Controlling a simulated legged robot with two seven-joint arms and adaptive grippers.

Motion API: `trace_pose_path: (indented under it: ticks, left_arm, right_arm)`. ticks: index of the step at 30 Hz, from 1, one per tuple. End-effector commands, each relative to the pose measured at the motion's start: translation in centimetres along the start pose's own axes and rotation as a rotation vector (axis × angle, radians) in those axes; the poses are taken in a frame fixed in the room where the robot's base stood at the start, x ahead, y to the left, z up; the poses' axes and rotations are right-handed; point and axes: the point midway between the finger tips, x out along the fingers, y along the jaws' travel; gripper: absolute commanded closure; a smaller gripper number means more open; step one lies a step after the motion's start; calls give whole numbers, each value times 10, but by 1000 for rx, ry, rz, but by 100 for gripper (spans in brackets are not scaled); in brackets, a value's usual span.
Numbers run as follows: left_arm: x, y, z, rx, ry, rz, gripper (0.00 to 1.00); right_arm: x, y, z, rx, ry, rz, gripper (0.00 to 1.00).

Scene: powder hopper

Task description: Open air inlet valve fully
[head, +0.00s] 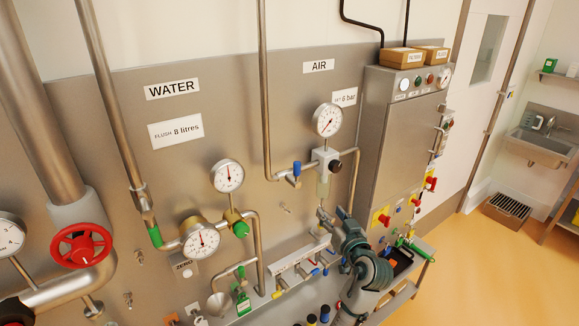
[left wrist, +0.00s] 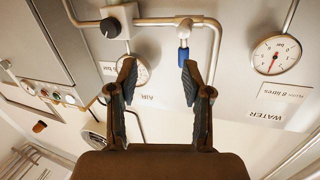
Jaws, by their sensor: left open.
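The air inlet valve (head: 297,168) has a blue handle and sits on the thin pipe under the AIR label, left of the grey regulator. The blue handle hangs beside the valve body, roughly upright. It also shows in the left wrist view (left wrist: 183,52), just beyond the tip of the right-hand finger. My left gripper (head: 332,212) is below and to the right of the valve, apart from it, in front of the panel. In the left wrist view its two fingers (left wrist: 158,75) are spread with nothing between them. My right gripper is in neither view.
The regulator (head: 323,175) with its black knob and the air gauge (head: 328,120) stand right of the valve. The water gauge (head: 227,176) is to the left. A grey cabinet (head: 400,130) stands to the right. A rail with small coloured valves (head: 300,262) runs below.

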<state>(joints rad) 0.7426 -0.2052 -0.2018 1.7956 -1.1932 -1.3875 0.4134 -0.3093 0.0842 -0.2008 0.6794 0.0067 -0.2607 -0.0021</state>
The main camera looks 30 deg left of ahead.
Motion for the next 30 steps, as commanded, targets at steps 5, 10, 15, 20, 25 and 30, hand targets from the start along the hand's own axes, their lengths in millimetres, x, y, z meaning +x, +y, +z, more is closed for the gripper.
trace_pose_path:
  ticks: [5, 10, 15, 20, 25, 30]
  left_arm:
    - [-13, -30, -61, -118, 52, -81, 51]
    - [-1, -35, -66, -125, 55, -93, 51]
    - [34, -39, -69, -123, 57, -94, 51]
    - [72, -43, -72, -124, 57, -93, 51]
    - [111, -46, -74, -122, 57, -92, 51]
    - [140, -49, -74, -123, 56, -91, 51]
  right_arm:
    - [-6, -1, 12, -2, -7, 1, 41]
    - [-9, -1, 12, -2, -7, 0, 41]
    - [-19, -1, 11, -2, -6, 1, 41]
    - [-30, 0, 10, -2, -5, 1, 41]
    - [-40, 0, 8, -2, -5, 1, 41]
    - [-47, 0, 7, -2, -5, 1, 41]
